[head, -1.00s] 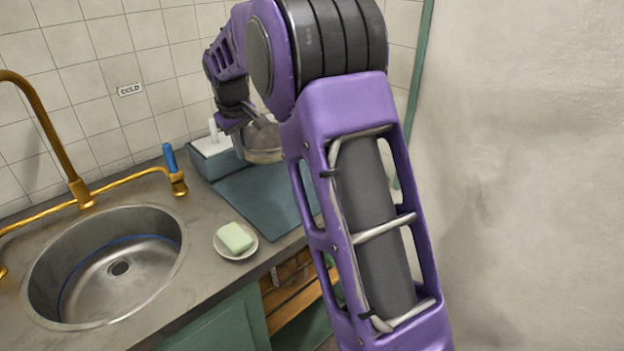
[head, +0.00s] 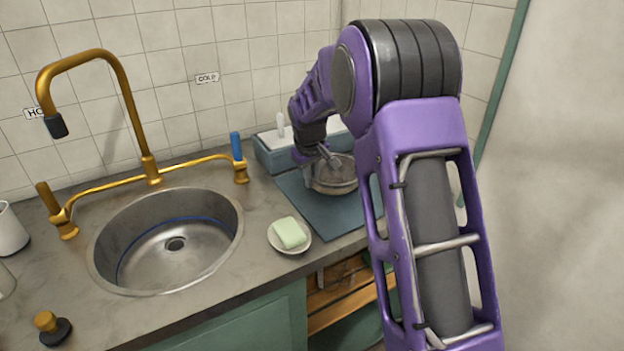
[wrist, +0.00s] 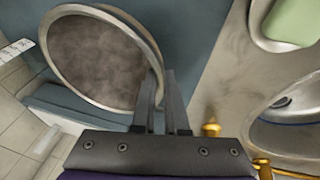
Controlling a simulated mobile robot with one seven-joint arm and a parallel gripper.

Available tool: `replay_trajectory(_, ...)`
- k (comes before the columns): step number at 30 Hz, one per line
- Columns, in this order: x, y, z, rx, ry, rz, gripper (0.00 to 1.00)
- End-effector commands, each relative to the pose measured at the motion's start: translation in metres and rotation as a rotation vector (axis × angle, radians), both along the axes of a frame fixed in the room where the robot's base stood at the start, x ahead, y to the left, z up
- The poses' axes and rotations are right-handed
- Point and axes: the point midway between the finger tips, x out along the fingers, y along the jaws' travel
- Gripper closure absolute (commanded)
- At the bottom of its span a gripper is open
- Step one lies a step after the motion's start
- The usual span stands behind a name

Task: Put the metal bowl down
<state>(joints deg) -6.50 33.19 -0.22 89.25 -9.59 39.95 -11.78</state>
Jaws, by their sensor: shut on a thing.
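The metal bowl (head: 334,180) is round, with a bright rim and a dull brown-grey inside. My own arm hides the right part of the mat.
A blue-grey box (head: 272,152) stands behind the mat against the tiled wall. A soap dish with green soap (head: 289,234) sits left of the mat. The sink (head: 165,240) with a brass tap (head: 150,165) is farther left. The counter's front edge is close.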

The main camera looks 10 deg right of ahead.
Motion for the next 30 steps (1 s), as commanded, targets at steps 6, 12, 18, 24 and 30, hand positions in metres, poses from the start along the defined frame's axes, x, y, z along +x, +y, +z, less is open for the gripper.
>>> replay_trajectory(6, 0.001, 0.000, 0.001, 0.000, -0.002, 0.000, 1.00)
replay_trajectory(12, 0.000, 0.000, -0.002, 0.000, -0.001, 0.000, 0.71)
replay_trajectory(18, 0.000, 0.000, -0.002, 0.000, -0.001, 0.000, 0.59)
replay_trajectory(24, 0.000, 0.000, 0.002, 0.000, -0.001, 0.000, 0.59)
replay_trajectory(30, -0.007, 0.002, 0.028, 0.000, -0.004, 0.000, 0.59)
